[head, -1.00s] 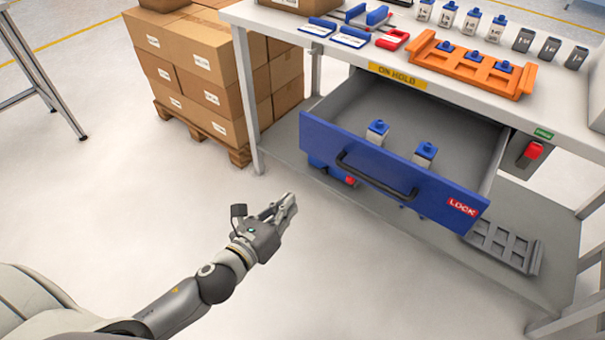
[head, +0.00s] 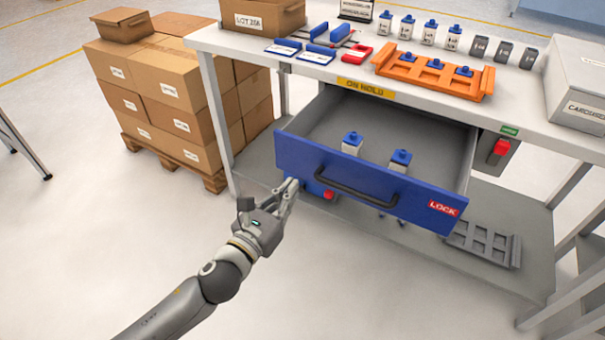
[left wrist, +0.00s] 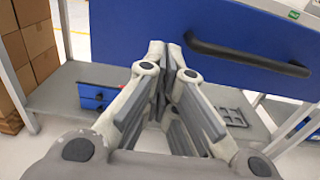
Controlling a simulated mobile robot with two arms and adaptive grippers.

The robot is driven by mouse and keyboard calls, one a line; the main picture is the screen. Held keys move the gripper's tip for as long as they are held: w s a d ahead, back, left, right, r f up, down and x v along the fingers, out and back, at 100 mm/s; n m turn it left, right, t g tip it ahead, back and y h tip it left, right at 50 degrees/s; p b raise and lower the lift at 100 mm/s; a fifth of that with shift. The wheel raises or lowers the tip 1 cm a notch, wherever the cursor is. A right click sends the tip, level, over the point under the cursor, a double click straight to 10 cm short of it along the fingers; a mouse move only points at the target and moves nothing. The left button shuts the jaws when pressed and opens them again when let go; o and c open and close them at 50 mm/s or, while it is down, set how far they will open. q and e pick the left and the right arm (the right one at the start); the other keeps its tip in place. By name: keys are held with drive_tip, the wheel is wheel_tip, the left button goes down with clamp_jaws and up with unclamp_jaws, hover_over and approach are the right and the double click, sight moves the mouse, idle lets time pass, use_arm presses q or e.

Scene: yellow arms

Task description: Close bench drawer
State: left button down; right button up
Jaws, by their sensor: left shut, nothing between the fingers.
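The bench drawer (head: 300,160) is pulled out, with a blue front, a black bar handle (head: 355,187) and a red LOCK label at its right end. Two white bottles with blue caps (head: 352,143) stand inside it. My left gripper (head: 291,184) is shut and empty, close to the lower left part of the drawer front. In the left wrist view the shut fingers (left wrist: 165,50) point toward the blue front (left wrist: 140,30), left of the handle (left wrist: 245,58). I cannot tell whether they touch it. My right gripper is not in view.
The bench top (head: 310,70) holds an orange rack (head: 430,77), several bottles and a white box (head: 580,85). Stacked cartons (head: 160,90) on a pallet stand left of the bench. A grey tray (head: 483,243) lies on the lower shelf. The floor in front is clear.

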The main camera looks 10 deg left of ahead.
sight(309, 168)
use_arm(q)
drive_tip(key=x, duration=0.5)
drive_tip(key=shift+w+d, duration=0.15)
drive_tip(key=shift+w, duration=0.4)
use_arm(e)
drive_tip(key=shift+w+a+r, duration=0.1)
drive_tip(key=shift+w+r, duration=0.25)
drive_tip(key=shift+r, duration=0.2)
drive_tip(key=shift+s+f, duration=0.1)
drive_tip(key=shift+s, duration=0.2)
use_arm(q)
drive_tip(key=shift+w, duration=0.1)
